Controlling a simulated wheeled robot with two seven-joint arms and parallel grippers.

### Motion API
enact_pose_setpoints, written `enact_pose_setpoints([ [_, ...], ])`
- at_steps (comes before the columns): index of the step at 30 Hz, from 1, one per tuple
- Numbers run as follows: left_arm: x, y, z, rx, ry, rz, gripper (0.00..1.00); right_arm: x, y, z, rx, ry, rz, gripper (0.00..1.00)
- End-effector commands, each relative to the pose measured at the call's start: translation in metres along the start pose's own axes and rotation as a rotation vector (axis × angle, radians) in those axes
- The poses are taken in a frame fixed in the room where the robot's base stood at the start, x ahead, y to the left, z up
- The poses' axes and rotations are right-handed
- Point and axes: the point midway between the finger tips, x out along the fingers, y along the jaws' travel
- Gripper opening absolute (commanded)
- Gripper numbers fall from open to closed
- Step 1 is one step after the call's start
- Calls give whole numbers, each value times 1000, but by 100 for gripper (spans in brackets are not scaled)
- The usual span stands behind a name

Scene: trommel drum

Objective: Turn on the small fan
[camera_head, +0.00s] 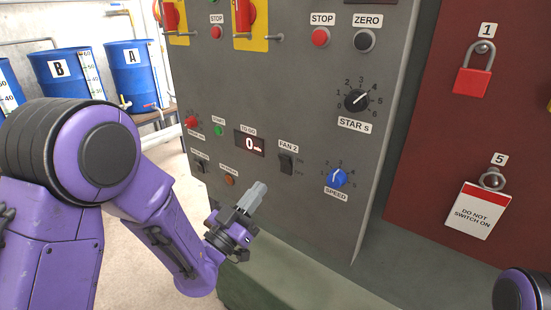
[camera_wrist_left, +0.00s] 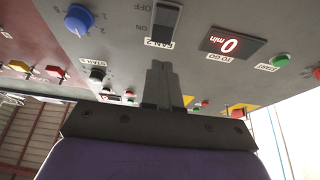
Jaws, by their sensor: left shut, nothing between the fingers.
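The FAN 2 rocker switch (camera_head: 287,164) is black and sits on the grey control panel (camera_head: 300,100), with ON marked at its upper right and OFF below. Which side is pressed I cannot tell. In the left wrist view the switch (camera_wrist_left: 166,20) shows upside down, just beyond the fingertips. My left gripper (camera_head: 261,188) is shut and empty, pointing up toward the panel, below and left of the switch. Its closed fingers also show in the left wrist view (camera_wrist_left: 159,68); they look apart from the switch. My right gripper is not in view.
Left of the switch is a red digital display (camera_head: 249,143) reading 0. A blue SPEED knob (camera_head: 338,177) is to its right, and the black STAR knob (camera_head: 356,100) is above. A red board with a red padlock (camera_head: 473,82) stands at right. Blue barrels (camera_head: 130,70) are behind.

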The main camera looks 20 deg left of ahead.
Motion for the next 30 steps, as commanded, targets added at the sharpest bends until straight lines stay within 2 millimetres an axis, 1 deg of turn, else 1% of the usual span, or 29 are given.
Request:
enact_pose_setpoints([
  [1,14,0,-6,0,1,0,0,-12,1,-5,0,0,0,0],
  [6,49,0,-5,-1,0,0,0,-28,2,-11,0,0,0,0],
  [9,65,0,-4,-1,1,0,0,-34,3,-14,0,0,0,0],
  [12,76,0,-2,-1,0,0,0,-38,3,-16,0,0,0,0],
  [16,81,0,0,-1,-1,-1,0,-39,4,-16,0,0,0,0],
  [25,81,0,0,0,-1,0,0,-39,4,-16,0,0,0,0],
  [27,83,0,-2,0,-10,0,0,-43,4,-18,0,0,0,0],
  [30,85,0,-7,1,-43,1,0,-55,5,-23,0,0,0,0],
])
